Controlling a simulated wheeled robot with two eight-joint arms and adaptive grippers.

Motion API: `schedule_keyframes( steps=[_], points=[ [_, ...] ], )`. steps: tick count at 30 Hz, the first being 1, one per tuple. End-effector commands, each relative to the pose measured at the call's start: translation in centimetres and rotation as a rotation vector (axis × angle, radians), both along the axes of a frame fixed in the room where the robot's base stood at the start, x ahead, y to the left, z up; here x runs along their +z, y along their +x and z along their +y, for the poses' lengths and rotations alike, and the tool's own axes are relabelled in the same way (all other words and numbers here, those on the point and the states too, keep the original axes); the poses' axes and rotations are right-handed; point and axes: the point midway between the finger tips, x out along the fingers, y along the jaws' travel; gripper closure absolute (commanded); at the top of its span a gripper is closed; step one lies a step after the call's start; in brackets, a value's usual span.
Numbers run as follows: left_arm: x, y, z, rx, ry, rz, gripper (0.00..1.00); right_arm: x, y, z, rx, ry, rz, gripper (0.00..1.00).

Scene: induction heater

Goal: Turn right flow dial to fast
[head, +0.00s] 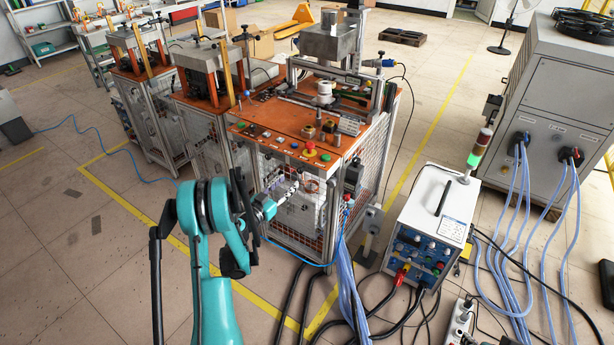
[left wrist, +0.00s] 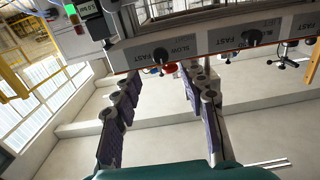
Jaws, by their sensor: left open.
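My left gripper (head: 291,190) is in front of the orange-topped machine (head: 262,125), below its front edge. In the left wrist view its two dark fingers (left wrist: 160,76) are spread apart with nothing between them. Beyond the fingertips is a grey panel edge with SLOW and FAST labels. One black flow dial (left wrist: 160,56) lies roughly in line with the gap between the fingers, seemingly apart from them. Another black dial (left wrist: 250,38) is farther right in that picture. I cannot tell their exact settings. The dials are too small to make out in the head view. My right gripper is not in view.
A white-blue power unit (head: 430,225) stands to the right, with blue hoses and black cables on the floor nearby. The tiled floor at left (head: 70,230) is clear.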

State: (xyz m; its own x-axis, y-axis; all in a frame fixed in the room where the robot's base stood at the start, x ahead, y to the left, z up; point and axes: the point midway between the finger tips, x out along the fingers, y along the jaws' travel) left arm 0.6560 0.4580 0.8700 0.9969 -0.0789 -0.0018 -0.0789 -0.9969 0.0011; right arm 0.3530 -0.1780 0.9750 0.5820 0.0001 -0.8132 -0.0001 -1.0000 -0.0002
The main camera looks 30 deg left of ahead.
Motion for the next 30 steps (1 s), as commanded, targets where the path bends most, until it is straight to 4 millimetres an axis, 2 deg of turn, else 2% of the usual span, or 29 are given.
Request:
schedule_keyframes(
  steps=[6, 12, 22, 23, 27, 28, 30],
  points=[
    [-0.1, 3.8, -0.5, -0.003, 0.001, -0.001, 0.57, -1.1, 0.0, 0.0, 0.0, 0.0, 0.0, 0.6],
    [0.0, 6.1, -0.6, -0.001, 0.001, -0.002, 0.57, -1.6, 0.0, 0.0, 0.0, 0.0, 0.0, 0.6],
    [0.1, 6.7, -0.6, 0.001, 0.001, -0.002, 0.57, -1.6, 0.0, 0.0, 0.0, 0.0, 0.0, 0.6],
    [0.1, 6.7, -0.6, 0.001, 0.001, -0.002, 0.6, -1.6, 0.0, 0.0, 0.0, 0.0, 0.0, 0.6],
    [0.1, 6.7, -0.6, 0.001, 0.001, -0.002, 0.97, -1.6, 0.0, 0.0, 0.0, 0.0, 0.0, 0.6],
    [0.1, 6.7, -0.6, 0.001, 0.001, -0.002, 1.0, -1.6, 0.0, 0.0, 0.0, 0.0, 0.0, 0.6],
    [0.1, 6.7, -0.6, 0.001, 0.001, -0.002, 1.0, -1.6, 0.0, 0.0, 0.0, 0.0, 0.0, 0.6]
  ],
)
